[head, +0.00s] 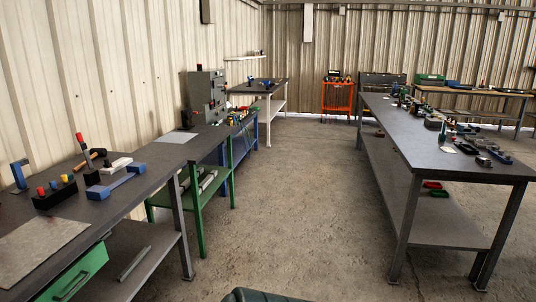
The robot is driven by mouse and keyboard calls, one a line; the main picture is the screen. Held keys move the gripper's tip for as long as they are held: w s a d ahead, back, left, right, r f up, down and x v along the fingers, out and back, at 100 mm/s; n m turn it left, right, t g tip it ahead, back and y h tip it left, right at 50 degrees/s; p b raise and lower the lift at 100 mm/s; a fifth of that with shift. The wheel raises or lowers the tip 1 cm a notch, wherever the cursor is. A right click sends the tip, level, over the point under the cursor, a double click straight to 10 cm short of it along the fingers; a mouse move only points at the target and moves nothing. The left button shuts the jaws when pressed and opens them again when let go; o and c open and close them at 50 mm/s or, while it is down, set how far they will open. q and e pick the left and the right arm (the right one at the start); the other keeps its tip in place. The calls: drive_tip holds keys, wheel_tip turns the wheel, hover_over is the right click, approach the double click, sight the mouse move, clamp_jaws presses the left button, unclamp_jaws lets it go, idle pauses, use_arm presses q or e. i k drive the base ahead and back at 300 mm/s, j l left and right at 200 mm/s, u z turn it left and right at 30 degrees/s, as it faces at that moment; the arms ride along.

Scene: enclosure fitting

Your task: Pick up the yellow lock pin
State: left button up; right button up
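I cannot make out the yellow lock pin for certain. A black block (55,196) on the near left bench (135,188) holds small coloured pieces, red, yellow and green; they are too small to tell apart by shape. Small mixed items, some yellowish, also stand on the blue-legged bench (247,126) farther back, beside a grey cabinet (206,97). Neither of my grippers is in view.
A green drawer (78,272) sticks out below the near left bench. A long bench (440,160) stands at right. The concrete floor (290,200) between is clear.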

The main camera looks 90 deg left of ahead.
sight(65, 178)
drive_tip(key=k+j, duration=0.1)
drive_tip(key=k, duration=0.3)
drive_tip(key=u, duration=3.95)
